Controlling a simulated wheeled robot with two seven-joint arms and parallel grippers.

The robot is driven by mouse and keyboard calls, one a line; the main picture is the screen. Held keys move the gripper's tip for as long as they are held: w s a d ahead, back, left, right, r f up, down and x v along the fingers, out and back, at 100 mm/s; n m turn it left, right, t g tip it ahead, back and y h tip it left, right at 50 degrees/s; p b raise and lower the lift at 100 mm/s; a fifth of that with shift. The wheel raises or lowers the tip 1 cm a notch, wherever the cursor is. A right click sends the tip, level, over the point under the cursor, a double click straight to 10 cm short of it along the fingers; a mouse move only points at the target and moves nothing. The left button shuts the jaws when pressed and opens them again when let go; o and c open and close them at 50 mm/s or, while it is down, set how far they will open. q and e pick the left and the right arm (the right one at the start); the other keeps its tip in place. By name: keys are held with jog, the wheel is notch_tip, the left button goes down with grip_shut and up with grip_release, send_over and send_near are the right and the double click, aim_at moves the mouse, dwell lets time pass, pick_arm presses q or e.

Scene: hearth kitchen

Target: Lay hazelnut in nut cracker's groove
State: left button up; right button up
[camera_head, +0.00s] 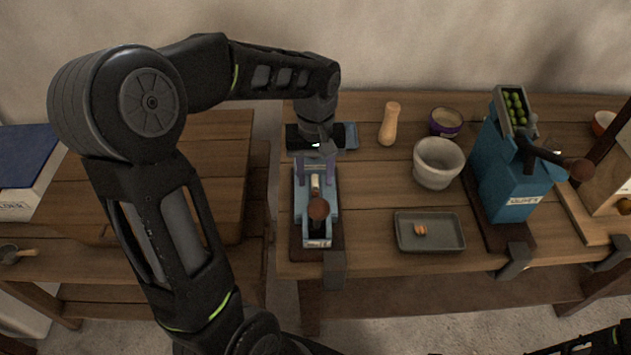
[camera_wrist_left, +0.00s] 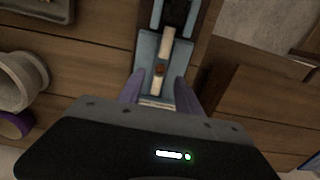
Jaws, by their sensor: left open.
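The blue nut cracker (camera_head: 300,205) stands on a dark base at the left end of the table, with a round brown knob on its lever. It also shows in the left wrist view (camera_wrist_left: 147,50). A small brown round thing, which looks like the hazelnut (camera_wrist_left: 159,70), lies in its groove between two pale pieces. My left gripper (camera_wrist_left: 157,90) is open, its purple fingers on either side of the cracker's near end, with nothing held between them. In the head view my left gripper (camera_head: 317,165) is over the cracker's far end. My right gripper is not in view.
A grey tray (camera_head: 440,244) holds small orange-brown pieces (camera_head: 420,230). A stone mortar (camera_head: 437,165), a wooden pestle (camera_head: 390,124) and a purple-banded bowl (camera_head: 445,122) stand behind it. A blue olive machine (camera_head: 508,180) stands to the right. The table between cracker and tray is clear.

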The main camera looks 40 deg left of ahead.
pick_arm(q)
notch_tip(320, 180, up, 5)
jog(key=shift+f, duration=0.15)
dwell(0.8)
